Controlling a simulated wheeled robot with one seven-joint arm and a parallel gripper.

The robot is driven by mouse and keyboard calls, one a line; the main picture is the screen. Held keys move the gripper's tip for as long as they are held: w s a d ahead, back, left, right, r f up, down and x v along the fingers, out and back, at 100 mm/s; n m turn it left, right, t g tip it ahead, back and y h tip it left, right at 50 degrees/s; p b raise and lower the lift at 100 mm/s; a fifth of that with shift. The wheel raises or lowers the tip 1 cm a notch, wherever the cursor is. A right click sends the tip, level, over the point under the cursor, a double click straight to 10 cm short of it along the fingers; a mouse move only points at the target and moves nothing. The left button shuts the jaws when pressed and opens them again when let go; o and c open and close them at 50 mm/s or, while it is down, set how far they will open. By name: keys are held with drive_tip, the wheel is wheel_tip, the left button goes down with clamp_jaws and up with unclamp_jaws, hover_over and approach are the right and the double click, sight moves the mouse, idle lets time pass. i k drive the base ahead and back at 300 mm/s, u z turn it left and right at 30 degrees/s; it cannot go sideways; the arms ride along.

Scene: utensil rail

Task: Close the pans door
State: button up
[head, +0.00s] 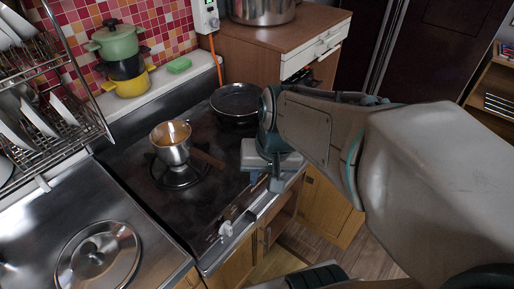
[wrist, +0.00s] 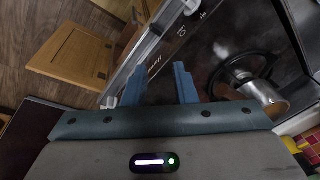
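A light wooden cabinet door (head: 330,208) shows below and right of the stove in the head view, partly behind my arm. My gripper (head: 266,181) is above the stove's front right edge, pointing down. In the wrist view my gripper (wrist: 160,83) has two blue fingers apart with nothing between them.
The stove (head: 130,190) holds a small metal pot (head: 171,150) with a wooden handle and a dark pan (head: 236,101). Its front rail and knobs (head: 226,230) lie near my gripper. A brown cabinet (head: 250,50) stands behind. Wooden floor (head: 305,243) shows at the lower right.

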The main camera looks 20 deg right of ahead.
sight(322, 209)
drive_tip(key=z, duration=2.55)
drive_tip(key=i, duration=3.25)
drive_tip(key=u, duration=4.25)
